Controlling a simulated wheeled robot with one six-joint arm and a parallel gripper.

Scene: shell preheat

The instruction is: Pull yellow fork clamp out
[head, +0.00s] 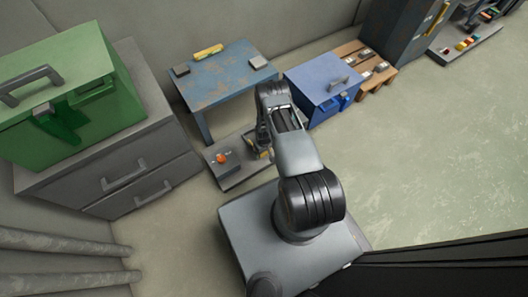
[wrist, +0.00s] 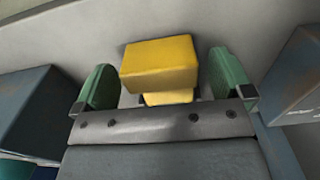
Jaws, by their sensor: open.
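A yellow block-shaped part, which looks like the yellow fork clamp (wrist: 160,62), stands in the middle of the wrist view. It has a larger upper block and a smaller yellow piece below it. My gripper (wrist: 168,80) is open, with one green finger on each side of the yellow part. Gaps show between the part and both fingers. The part's lower end is hidden behind the grey bar of my gripper. In the head view, my gripper (head: 262,143) is low by the grey bench (head: 236,176), and only a small bit of yellow shows beside it.
An orange-red knob (head: 221,158) is on the grey bench. A worn blue table (head: 225,77) behind carries a yellow object (head: 208,51). A blue box (head: 318,88) stands right, and a green box (head: 70,95) on grey drawers (head: 125,180) left. Floor at right is clear.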

